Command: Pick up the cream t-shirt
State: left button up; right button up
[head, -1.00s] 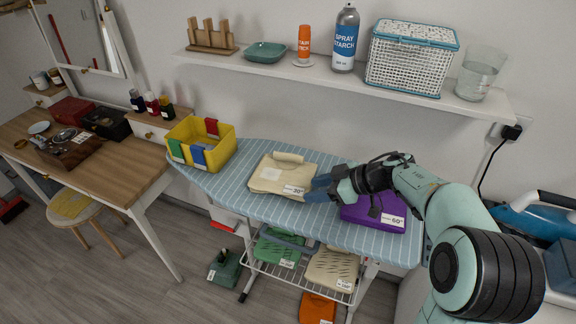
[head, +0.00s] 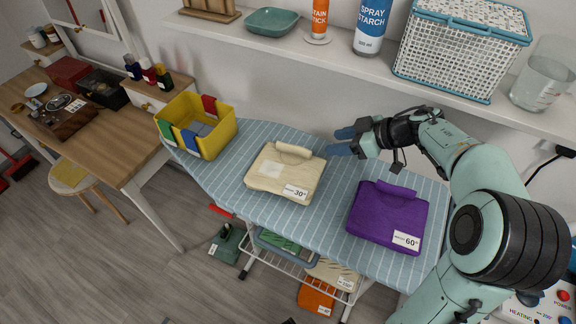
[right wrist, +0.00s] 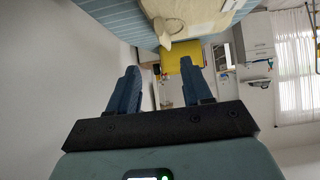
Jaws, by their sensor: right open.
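The cream t-shirt (head: 283,177) lies folded on the blue striped ironing board (head: 338,203), with a rolled part at its back edge and a 30° tag at its front. It also shows at the top of the right wrist view (right wrist: 195,20). My right gripper (head: 340,142) is open and empty, behind and to the right of the t-shirt, apart from it. Its two blue fingers (right wrist: 158,88) stand apart in the right wrist view. My left gripper is not in view.
A folded purple garment (head: 388,216) with a 60° tag lies right of the t-shirt. A yellow bin (head: 222,130) stands at the board's left end. The wall shelf (head: 340,55) with a spray can and white basket (head: 455,62) runs behind and above the board.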

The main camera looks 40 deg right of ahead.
jog(key=b, duration=0.1)
send_near(299, 148)
jog(key=w+f, duration=0.2)
jog(key=shift+a+f, duration=0.25)
jog(key=shift+a, duration=0.05)
jog(key=x, duration=0.2)
jog(key=b+x, duration=0.1)
jog(key=x, duration=0.1)
jog(key=shift+w+a, duration=0.35)
jog(key=shift+w, duration=0.05)
jog(key=shift+w+a+f+b, duration=0.25)
jog(key=shift+w+b, duration=0.05)
jog(key=shift+w, duration=0.2)
grip_shut()
